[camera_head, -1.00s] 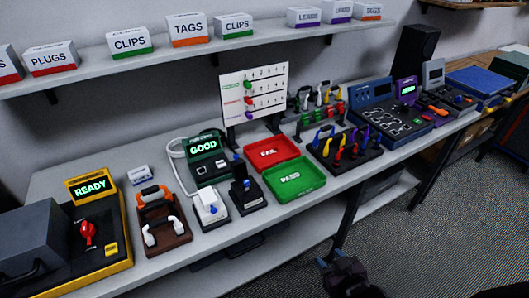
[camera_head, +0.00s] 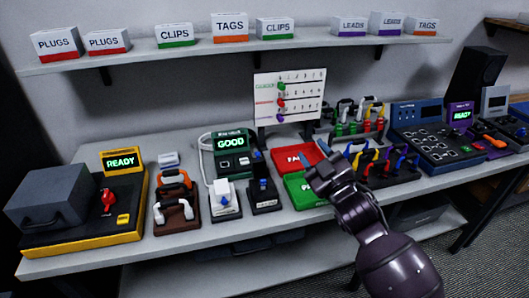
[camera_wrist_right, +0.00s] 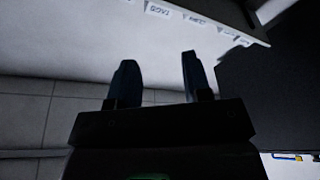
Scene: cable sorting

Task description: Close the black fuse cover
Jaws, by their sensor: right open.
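The black fuse holder (camera_head: 265,203) stands on the bench left of the green tray. Its black fuse cover (camera_head: 258,165) stands up at the back, and a small blue part shows in the holder. My right gripper (camera_head: 318,161) is open and empty, above the red and green trays, to the right of the fuse holder and apart from it. In the right wrist view my two dark fingers (camera_wrist_right: 157,82) are spread with only wall behind them; the fuse holder is not seen there. My left gripper is not in view.
Close left of the fuse holder is a white unit (camera_head: 225,204) with a blue part. Behind it a tester (camera_head: 232,155) reads GOOD. A green tray (camera_head: 297,192) and a red tray (camera_head: 290,159) lie to the right. A shelf (camera_head: 200,46) with labelled boxes runs above the bench.

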